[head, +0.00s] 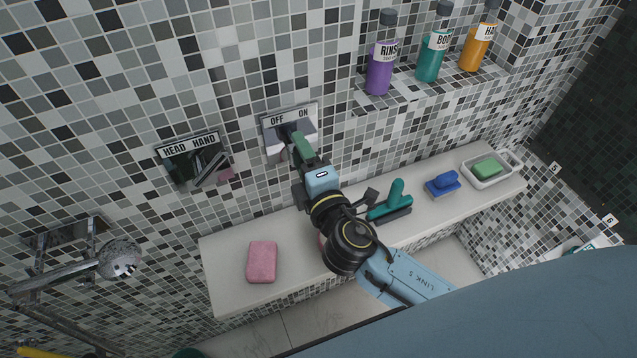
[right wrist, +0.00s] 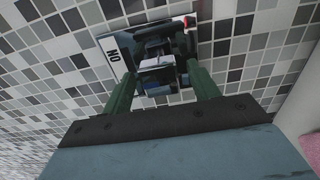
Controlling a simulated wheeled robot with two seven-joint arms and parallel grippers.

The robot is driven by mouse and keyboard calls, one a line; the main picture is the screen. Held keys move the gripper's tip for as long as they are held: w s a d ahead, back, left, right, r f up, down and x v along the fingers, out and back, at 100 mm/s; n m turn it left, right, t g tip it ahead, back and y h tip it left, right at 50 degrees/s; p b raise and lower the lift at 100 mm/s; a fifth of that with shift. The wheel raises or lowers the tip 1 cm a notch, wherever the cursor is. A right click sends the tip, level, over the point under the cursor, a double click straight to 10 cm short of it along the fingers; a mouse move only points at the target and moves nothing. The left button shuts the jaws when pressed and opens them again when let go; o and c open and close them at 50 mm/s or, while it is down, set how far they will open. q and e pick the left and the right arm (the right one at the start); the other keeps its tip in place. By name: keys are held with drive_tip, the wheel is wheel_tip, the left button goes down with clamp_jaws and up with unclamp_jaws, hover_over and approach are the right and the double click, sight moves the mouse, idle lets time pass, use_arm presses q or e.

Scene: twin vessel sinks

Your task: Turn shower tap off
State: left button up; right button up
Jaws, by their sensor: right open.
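The shower tap (head: 276,148) is a metal plate on the tiled wall, marked OFF at left and ON at right, with a handle in front of it. My right gripper (head: 296,138) reaches up to the tap and partly covers its handle. The plate's ON label (right wrist: 113,54) shows beyond the left finger. My left gripper is not in view.
A HEAD/HAND selector (head: 190,148) is on the wall at left. A shower head (head: 119,259) hangs at lower left. A white ledge (head: 225,275) below holds a pink sponge (head: 262,261), a teal squeegee (head: 396,198) and a soap dish (head: 506,177). Bottles, including a purple one (head: 380,66), stand upper right.

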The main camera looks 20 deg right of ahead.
drive_tip(key=s+b, duration=0.2)
drive_tip(key=s, duration=0.9)
drive_tip(key=shift+s+d+b, duration=0.25)
drive_tip(key=shift+s+b, duration=0.15)
